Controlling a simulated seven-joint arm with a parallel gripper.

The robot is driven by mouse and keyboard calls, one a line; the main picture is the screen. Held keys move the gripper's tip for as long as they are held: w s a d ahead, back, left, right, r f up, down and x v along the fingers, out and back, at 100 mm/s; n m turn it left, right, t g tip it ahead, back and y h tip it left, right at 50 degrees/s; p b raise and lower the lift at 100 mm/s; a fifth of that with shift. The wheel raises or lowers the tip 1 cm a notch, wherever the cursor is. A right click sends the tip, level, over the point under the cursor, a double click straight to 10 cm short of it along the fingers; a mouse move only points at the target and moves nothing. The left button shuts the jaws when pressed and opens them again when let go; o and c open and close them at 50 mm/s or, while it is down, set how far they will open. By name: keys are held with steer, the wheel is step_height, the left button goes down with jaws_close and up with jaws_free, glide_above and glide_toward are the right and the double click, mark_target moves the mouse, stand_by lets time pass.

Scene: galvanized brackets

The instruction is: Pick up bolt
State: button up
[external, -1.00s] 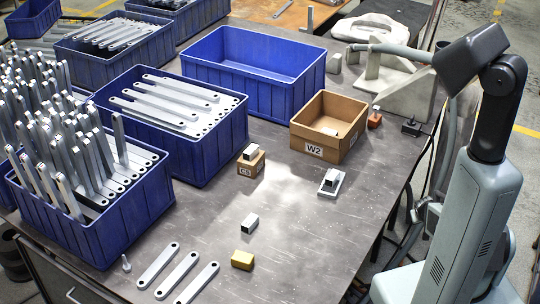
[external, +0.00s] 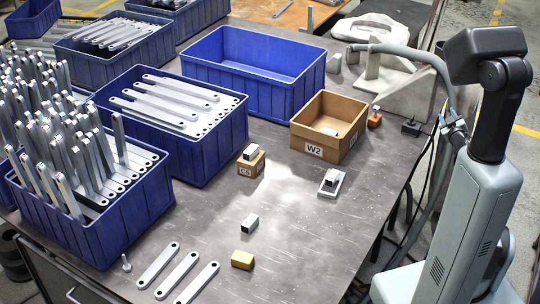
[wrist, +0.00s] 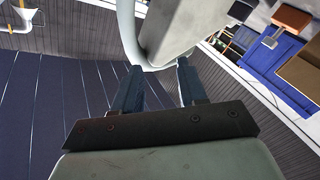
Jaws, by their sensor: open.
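The bolt (external: 126,263) is a small grey metal piece with a rounded head. It stands at the near left of the table in the external view, between the front blue bin and the flat bars. My gripper (wrist: 158,68) shows in the wrist view, with its two dark blue fingers apart and no object held between them. A pale grey stand fills the view just beyond the fingertips; I cannot tell whether they touch it. The gripper does not show clearly in the external view, where my arm is at the right, far from the bolt. I cannot make out the bolt in the wrist view.
The front blue bin (external: 118,222), full of upright brackets, stands close behind the bolt. Flat bars (external: 176,275) and a yellow block (external: 243,260) lie to its right. A W2 box (external: 304,148) and a pale fixture (external: 405,88) stand farther back.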

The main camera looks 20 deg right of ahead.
steer(key=w+a+r+n+y, duration=0.1)
steer(key=w+a+r, duration=0.1)
steer(key=w+a, duration=0.35)
steer(key=w+a+r+n, duration=0.1)
steer(key=w+a+r, duration=0.15)
steer(key=a, duration=0.65)
steer(key=w+a+r+n+y, duration=0.1)
steer(key=w+a, duration=0.3)
steer(key=a, duration=0.3)
steer(key=w+a+f+n+g+y, duration=0.1)
steer(key=a+f+n+g+y, duration=0.1)
steer(key=a, duration=1.5)
steer(key=w+a+f+n+g+y, duration=0.1)
steer(key=a+n+g+y, duration=0.15)
steer(key=a, duration=1.45)
steer(key=n+g+y, duration=0.2)
steer(key=n+g, duration=1)
steer(key=g, duration=0.3)
glide_above(128, 265)
steer(key=w+d, duration=0.3)
steer(key=d, duration=0.1)
steer(key=shift+t, duration=0.25)
steer(key=x, duration=1.2)
steer(key=shift+s+f, duration=0.35)
